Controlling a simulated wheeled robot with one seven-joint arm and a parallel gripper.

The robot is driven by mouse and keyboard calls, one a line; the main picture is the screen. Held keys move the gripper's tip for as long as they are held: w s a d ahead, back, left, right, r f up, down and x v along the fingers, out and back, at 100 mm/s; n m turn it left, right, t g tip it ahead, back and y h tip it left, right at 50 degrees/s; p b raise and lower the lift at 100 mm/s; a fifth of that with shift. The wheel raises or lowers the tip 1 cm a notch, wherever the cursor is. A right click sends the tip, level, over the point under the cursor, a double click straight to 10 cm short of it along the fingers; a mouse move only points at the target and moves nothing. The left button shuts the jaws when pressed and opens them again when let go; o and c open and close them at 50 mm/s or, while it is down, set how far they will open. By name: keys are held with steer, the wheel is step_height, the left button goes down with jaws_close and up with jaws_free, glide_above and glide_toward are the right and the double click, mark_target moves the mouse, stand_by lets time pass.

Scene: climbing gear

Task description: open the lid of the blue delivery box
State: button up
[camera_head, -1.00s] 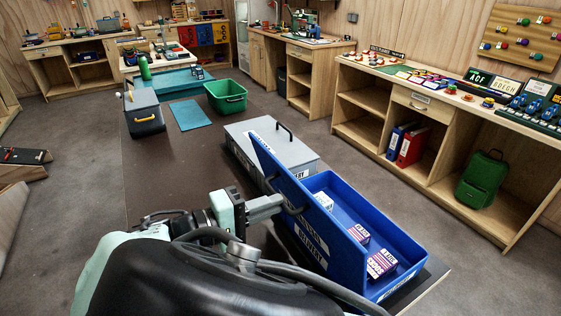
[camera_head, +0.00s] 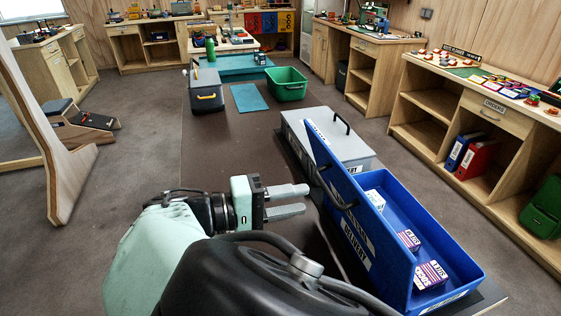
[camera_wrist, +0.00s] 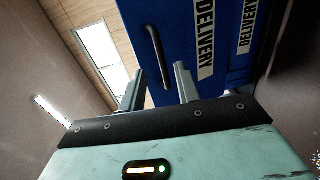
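The blue delivery box (camera_head: 438,238) stands at the right of the dark table with its lid (camera_head: 357,215) raised, upright and leaning a little to the left. Several small printed cartons (camera_head: 431,274) lie inside. A dark handle (camera_head: 338,190) sits on the lid's outer face. My gripper (camera_head: 306,200) is left of the lid, its two fingers apart and nothing between them. In the wrist view, the fingers (camera_wrist: 160,85) point at the lid (camera_wrist: 195,45), with the handle (camera_wrist: 156,57) just ahead of them and apart from them.
A grey lidded box (camera_head: 326,140) stands right behind the blue box. The table's left part (camera_head: 225,150) is clear.

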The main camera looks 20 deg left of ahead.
steer(key=f+b+v, duration=0.1)
steer(key=b+v, duration=0.1)
steer(key=v, duration=0.9)
steer(key=shift+s+a+r, duration=0.15)
steer(key=shift+s+r, duration=0.05)
steer(key=shift+r, duration=0.2)
